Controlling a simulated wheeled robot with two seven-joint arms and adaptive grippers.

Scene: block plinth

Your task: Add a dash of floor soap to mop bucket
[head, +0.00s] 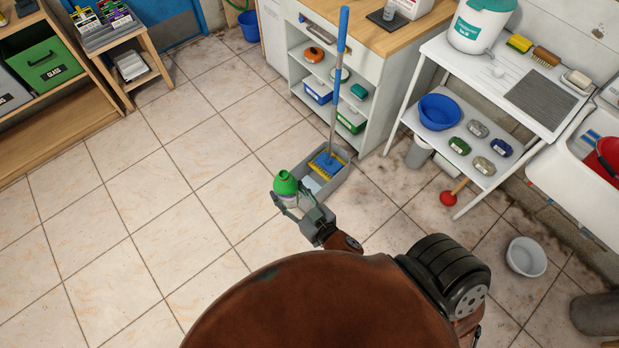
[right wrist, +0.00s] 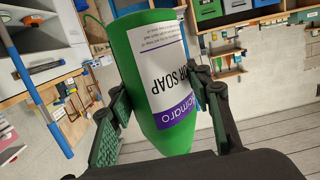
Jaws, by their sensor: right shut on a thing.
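The floor soap is a green bottle with a white and purple label (head: 285,186), and the same bottle fills the right wrist view (right wrist: 150,75). My right gripper (head: 300,208) is shut on it, with a finger on each side. The label reads upside down in the right wrist view; the bottle's exact tilt is hard to tell. The mop bucket (head: 345,156) is a grey rectangular tub on the floor. The bottle and gripper appear over its near left end and hide part of it. A mop with a blue handle (head: 338,75) stands in it. My left gripper is not in view.
A white shelf unit (head: 370,70) stands behind the bucket. A white sink table (head: 430,60) with a blue basin (head: 440,112) on its lower shelf is to the right. A plunger (head: 449,197) and a white bowl (head: 526,257) lie on the floor. Open tiles lie left.

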